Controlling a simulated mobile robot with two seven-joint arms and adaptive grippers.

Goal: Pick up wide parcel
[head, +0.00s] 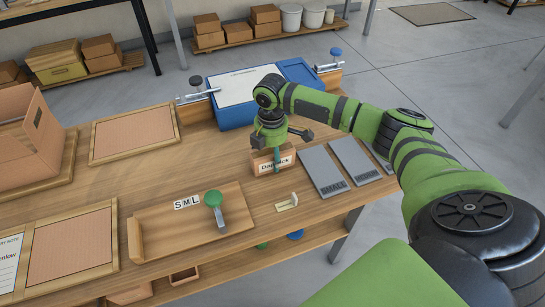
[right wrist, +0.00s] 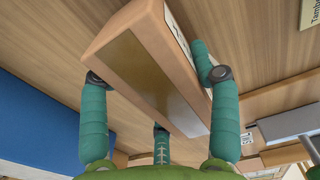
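In the right wrist view the parcel (right wrist: 150,75) lies between the fingers of the right gripper (right wrist: 158,85). One finger is on the label side, two on the opposite side with their tips hidden. Firm contact is not clear. My left gripper is out of view.
Grey plates (head: 324,170), one marked SMALL, lie right of the parcel. A blue case (head: 232,114) stands behind it. A wooden S-M-L board (head: 165,225) with a green-knobbed lever (head: 214,199) lies in front left. An open carton (head: 30,150) stands far left.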

